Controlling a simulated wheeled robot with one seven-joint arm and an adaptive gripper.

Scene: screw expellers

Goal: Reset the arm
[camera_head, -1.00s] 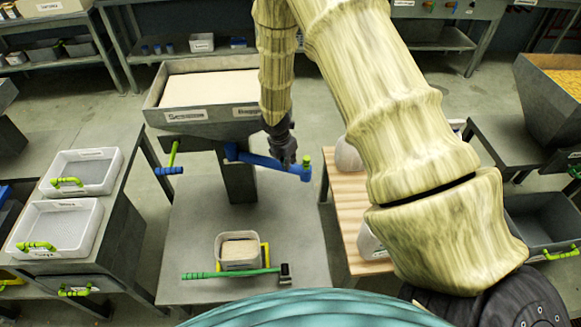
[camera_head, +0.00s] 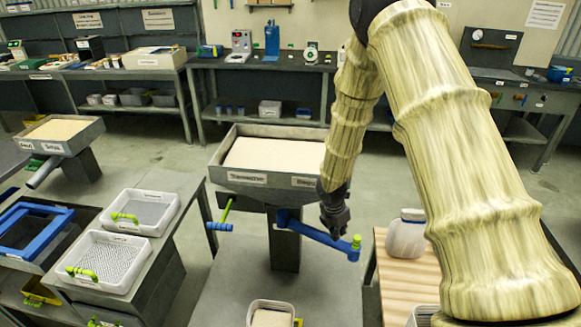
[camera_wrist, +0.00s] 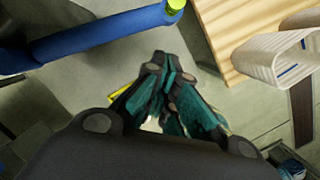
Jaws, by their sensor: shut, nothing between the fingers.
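My gripper (camera_head: 335,217) hangs at the end of my pale, bark-patterned arm, pointing down beside the blue crank handle. In the wrist view my gripper (camera_wrist: 168,92) has its fingers together with nothing between them. The blue crank bar (camera_head: 318,235) with a green tip belongs to the hopper machine and passes close by the gripper; contact cannot be told. In the wrist view the blue bar (camera_wrist: 100,35) lies to the upper left of the fingers.
The hopper (camera_head: 262,155) filled with pale material stands behind the gripper. A wooden table (camera_head: 390,280) with a white jug (camera_head: 406,236) is to the right. White trays (camera_head: 105,262) sit on a bench at left. A small container (camera_head: 270,313) stands at the bottom. Grey floor lies between.

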